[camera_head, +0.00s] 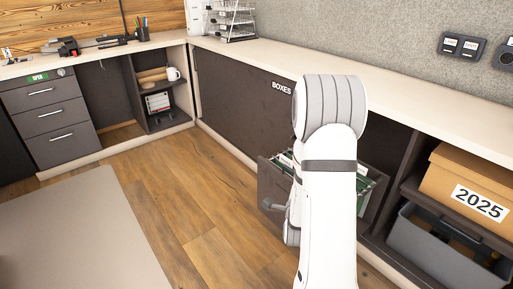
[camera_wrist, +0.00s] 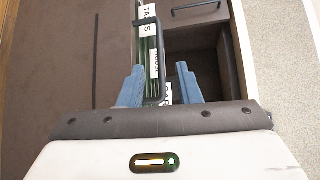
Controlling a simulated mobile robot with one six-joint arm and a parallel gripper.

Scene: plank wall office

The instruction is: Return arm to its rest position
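My white arm (camera_head: 328,190) reaches over the counter front, in front of a pulled-out file drawer (camera_head: 270,185). The arm hides the middle of that drawer in the head view. In the wrist view, my gripper (camera_wrist: 159,72) shows two blue fingers spread apart. Labelled file folders (camera_wrist: 151,50) in a drawer show between and beyond the fingertips. Nothing is visibly held. I cannot tell how far the fingers are from the folders. The gripper itself is mostly hidden in the head view.
A counter (camera_head: 400,105) runs along the wall. Right of the arm, a 2025 box (camera_head: 467,190) sits above a grey bin (camera_head: 440,245). A drawer unit (camera_head: 48,115) stands at left. Wooden floor (camera_head: 165,190) is clear; a light surface (camera_head: 80,240) fills the lower left.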

